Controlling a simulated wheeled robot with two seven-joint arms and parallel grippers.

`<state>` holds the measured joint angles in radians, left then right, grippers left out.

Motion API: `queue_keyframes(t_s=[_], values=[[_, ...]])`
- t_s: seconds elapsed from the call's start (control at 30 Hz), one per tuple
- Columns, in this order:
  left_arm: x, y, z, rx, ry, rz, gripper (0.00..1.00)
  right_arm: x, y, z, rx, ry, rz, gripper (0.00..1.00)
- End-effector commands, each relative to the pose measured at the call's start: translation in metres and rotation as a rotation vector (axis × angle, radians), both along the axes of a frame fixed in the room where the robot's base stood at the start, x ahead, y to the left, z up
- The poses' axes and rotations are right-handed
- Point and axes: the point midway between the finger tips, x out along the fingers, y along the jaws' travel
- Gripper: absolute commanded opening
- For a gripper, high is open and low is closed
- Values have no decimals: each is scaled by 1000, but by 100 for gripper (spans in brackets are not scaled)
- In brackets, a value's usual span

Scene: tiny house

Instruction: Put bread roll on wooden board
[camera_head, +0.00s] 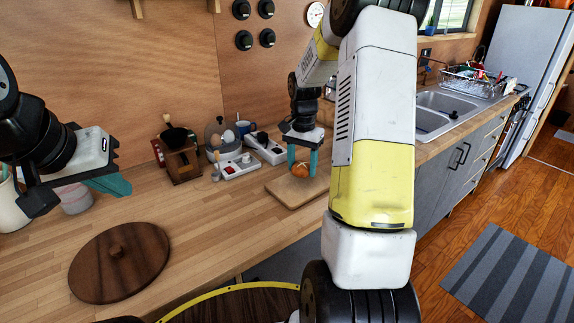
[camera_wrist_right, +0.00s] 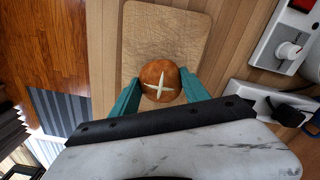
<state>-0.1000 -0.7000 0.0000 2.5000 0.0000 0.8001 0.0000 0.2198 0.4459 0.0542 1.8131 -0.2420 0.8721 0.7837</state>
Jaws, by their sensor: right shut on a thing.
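The bread roll (camera_head: 300,170) is round and brown, with a pale cross cut on top that shows in the right wrist view (camera_wrist_right: 160,81). My right gripper (camera_head: 302,163) points down and is shut on the roll, with a teal finger on each side. The wooden board (camera_head: 284,189) is a light rectangle on the counter, directly below the roll; it also shows in the right wrist view (camera_wrist_right: 165,27). I cannot tell whether the roll touches the board. My left gripper (camera_head: 108,186) is at the left above the counter, away from the roll; its finger opening is unclear.
A dark round wooden lid (camera_head: 120,262) lies on the counter at the front left. A coffee grinder (camera_head: 178,155), an egg cooker (camera_head: 222,140) and white devices (camera_head: 238,166) stand behind the board. A sink (camera_head: 440,108) is at the right.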

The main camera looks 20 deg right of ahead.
Motion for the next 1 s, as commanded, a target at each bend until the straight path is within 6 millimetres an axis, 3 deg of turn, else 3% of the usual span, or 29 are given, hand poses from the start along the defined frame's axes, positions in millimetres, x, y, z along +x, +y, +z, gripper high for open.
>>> queue_keyframes(t_s=[0.2, 0.57, 0.6, 0.7, 1.0], values=[[0, 0, 0, 0, 0, 0, 0, -1, 0, -29, 1, 4, 0, 14], [0, 0, 0, 0, 0, 0, 0, -1, 0, -34, 0, 1, 0, 14], [0, 0, 0, 0, 0, 0, 0, -1, 0, -34, 0, 1, 0, 55], [0, 0, 0, 0, 0, 0, 0, -1, 0, -34, 0, 1, 0, 75], [0, 0, 0, 0, 0, 0, 0, -1, 0, -34, 1, 1, 0, 75]])
